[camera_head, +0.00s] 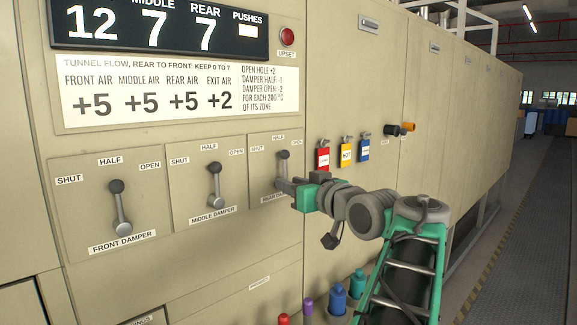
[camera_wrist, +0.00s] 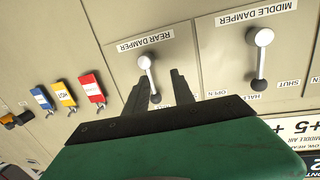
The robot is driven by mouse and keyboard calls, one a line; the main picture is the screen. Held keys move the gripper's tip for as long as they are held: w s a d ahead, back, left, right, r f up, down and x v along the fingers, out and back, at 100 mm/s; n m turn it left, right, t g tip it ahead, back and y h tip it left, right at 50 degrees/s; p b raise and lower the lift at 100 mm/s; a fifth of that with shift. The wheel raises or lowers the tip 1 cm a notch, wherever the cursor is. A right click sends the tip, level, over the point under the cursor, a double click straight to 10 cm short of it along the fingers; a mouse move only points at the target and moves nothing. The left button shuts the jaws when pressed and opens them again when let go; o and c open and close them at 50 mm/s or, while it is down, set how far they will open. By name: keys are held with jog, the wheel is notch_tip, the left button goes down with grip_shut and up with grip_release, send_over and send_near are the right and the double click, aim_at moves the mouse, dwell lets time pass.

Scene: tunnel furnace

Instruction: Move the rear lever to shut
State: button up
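The rear lever (camera_head: 283,157) has a dark knob on a silver shaft and stands near upright, about at HALF on the REAR DAMPER plate. In the wrist view the rear lever (camera_wrist: 146,66) appears upside down, its silver pivot above and dark knob below. My gripper (camera_head: 285,184) is at this lever. In the wrist view, the two dark fingers of my gripper (camera_wrist: 160,85) stand apart, one on each side of the lever, with a gap visible. Whether either finger touches the lever cannot be told. The rear plate's SHUT label (camera_head: 258,149) is at its upper left.
The middle lever (camera_head: 214,183) and front lever (camera_head: 119,208) stand to the left, both near HALF. Red, yellow (camera_head: 346,152) and blue tags hang right of the rear plate. A display (camera_head: 160,24) and instruction plate (camera_head: 175,90) are above. Several coloured knobs (camera_head: 337,297) are below.

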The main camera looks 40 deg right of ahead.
aim_at(283, 168)
notch_tip(283, 168, up, 3)
jog(key=s+d, duration=0.2)
jog(key=shift+t+h, duration=0.3)
jog(key=shift+t, duration=0.1)
jog(key=w, duration=0.2)
jog(key=w+d+p, duration=0.1)
jog(key=w, duration=0.2)
jog(key=w+p, duration=0.1)
jog(key=w, duration=0.1)
jog(key=shift+w+d+f, duration=0.15)
jog(key=shift+w, duration=0.05)
jog(key=shift+c, duration=0.2)
grip_shut()
